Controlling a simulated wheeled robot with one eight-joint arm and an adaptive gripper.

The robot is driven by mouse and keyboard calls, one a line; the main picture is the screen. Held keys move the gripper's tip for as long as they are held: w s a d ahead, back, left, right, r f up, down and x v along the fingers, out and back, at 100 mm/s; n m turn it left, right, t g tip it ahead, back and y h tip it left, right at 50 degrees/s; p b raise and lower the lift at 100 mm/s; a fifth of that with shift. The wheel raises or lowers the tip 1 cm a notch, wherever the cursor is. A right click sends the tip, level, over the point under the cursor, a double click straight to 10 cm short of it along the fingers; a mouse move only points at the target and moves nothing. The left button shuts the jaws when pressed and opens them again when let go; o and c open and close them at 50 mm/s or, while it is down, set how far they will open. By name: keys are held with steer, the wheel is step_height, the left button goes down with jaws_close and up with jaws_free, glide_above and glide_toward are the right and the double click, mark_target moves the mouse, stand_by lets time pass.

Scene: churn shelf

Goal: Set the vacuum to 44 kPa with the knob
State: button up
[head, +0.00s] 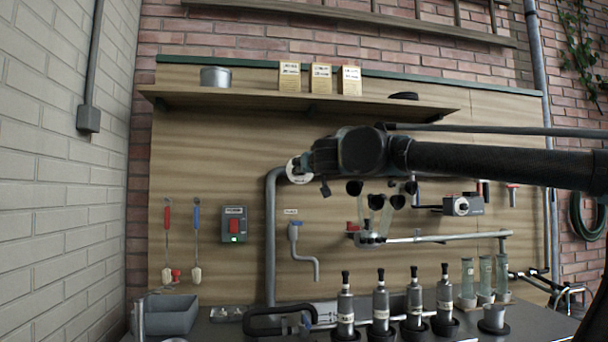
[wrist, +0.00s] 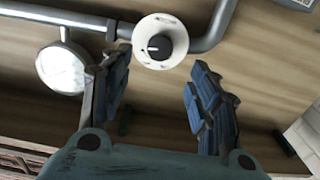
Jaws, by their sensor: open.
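The knob (wrist: 159,46) is a dark round grip with a light pointer line on a white dial with small marks, mounted on a grey pipe. A round gauge with a pale face (wrist: 62,67) hangs from the same pipe at left in the wrist view; its reading is too blurred to tell. My gripper (wrist: 160,64) is open and empty, its blue-padded fingers pointing at the wall on either side of the knob's direction, apart from it. In the head view my arm partly covers the white dial (head: 298,171), and the gauge cannot be made out.
A wooden shelf (head: 420,108) with a pot (head: 215,77) and three cartons (head: 321,78) runs above my arm. Below, the bench holds several dark-topped bottles (head: 381,305) and a grey tray (head: 172,314). A red-switch box (head: 234,225) is left of the pipe (head: 270,230).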

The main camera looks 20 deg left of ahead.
steer(key=x, duration=1)
